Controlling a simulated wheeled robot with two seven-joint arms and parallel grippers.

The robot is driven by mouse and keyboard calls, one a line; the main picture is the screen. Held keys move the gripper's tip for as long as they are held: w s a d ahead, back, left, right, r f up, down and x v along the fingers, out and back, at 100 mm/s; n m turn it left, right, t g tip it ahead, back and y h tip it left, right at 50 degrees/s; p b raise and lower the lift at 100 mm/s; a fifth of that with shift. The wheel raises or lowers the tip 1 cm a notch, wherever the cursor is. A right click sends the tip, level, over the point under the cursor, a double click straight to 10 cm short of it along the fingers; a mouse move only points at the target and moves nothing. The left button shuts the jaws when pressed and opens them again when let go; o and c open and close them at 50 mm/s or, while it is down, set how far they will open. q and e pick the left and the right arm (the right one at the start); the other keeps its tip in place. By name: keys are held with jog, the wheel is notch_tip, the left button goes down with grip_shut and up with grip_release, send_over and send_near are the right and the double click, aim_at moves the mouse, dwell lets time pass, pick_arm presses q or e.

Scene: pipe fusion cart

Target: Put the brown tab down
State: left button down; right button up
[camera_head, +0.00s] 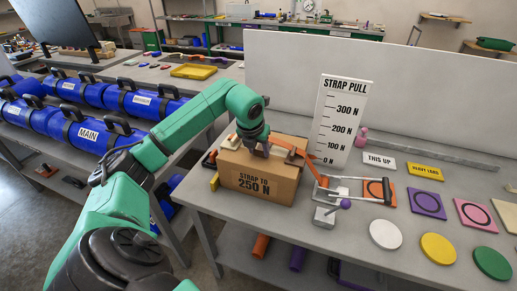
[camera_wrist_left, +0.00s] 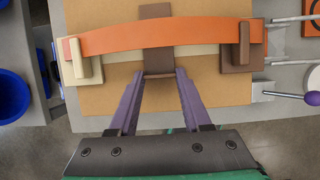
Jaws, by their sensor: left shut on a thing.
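My left gripper (camera_head: 258,149) is over the top of the cardboard box (camera_head: 262,182), which is marked "STRAP TO 250 N". In the left wrist view its purple fingers (camera_wrist_left: 158,74) are shut on the near end of the brown tab (camera_wrist_left: 158,64). The orange strap (camera_wrist_left: 155,37) crosses over the tab's middle, and the tab's far end shows beyond the strap. The strap runs across the box top between a beige corner piece (camera_wrist_left: 78,58) at left and a brown corner piece (camera_wrist_left: 242,45) at right. I cannot tell whether the tab touches the box. My right gripper is out of view.
The "STRAP PULL" scale board (camera_head: 342,118) stands behind the box. A metal device with a purple knob (camera_head: 346,204) is close at right. Coloured discs and square plates lie farther right. Blue cylinders (camera_head: 85,132) fill a rack at left.

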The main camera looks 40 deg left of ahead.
pick_arm(q)
jog(key=shift+f, duration=0.15)
jog(key=shift+c, duration=1.8)
grip_release()
jog(key=shift+w, duration=0.1)
jog(key=shift+r, duration=0.2)
jog(key=shift+r, duration=0.2)
jog(key=b+v, duration=0.1)
jog(key=v, duration=1)
jog(key=shift+r, duration=0.25)
jog(key=shift+d, duration=0.15)
